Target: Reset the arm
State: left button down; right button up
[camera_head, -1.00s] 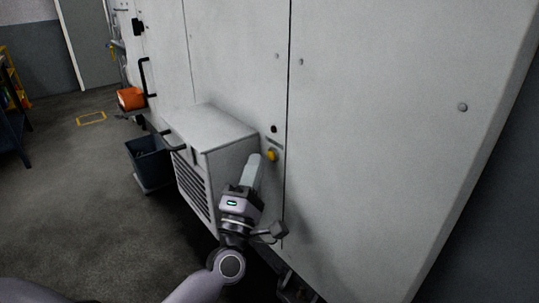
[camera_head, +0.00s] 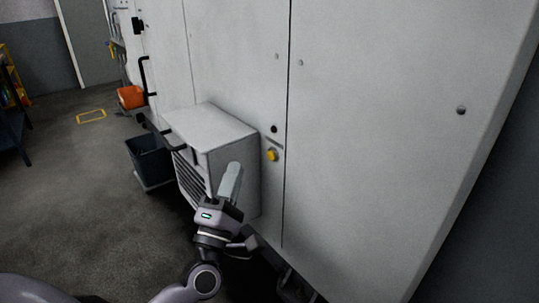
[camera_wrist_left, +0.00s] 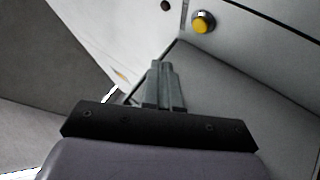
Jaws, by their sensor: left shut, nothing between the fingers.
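My left gripper (camera_head: 232,172) is shut and empty. In the head view it is in front of the side of the grey vented box on the machine, below and left of a yellow button (camera_head: 272,154). Its shut fingers also show in the left wrist view (camera_wrist_left: 158,68), with the yellow button (camera_wrist_left: 203,22) above and to the right, apart from them. My right gripper is in neither view.
The vented box (camera_head: 212,126) juts out from the large white machine (camera_head: 380,120). A dark bin (camera_head: 150,160) stands on the floor at left, near an orange container (camera_head: 131,97). A dark table (camera_head: 12,135) stands at far left. The floor between is clear.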

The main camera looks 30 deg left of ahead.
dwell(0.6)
pick_arm(q)
jog(key=s+d+f+m+g+h+p, duration=0.1)
jog(key=s+d+f+m+g+h, duration=0.2)
jog(key=f+m, duration=0.4)
jog(key=s+d+f+m+g+h, duration=0.1)
jog(key=d+f+m+g+h, duration=0.1)
jog(key=d+f+m+h, duration=0.45)
jog(key=s+f+m+g+y, duration=0.2)
jog(key=s+f+m+g, duration=0.6)
jog(key=f, duration=0.8)
jog(key=s+m, duration=0.2)
jog(key=s, duration=0.2)
jog(key=shift+d+m+p, duration=0.15)
jog(key=shift+m+p, duration=0.2)
jog(key=shift+p, duration=0.05)
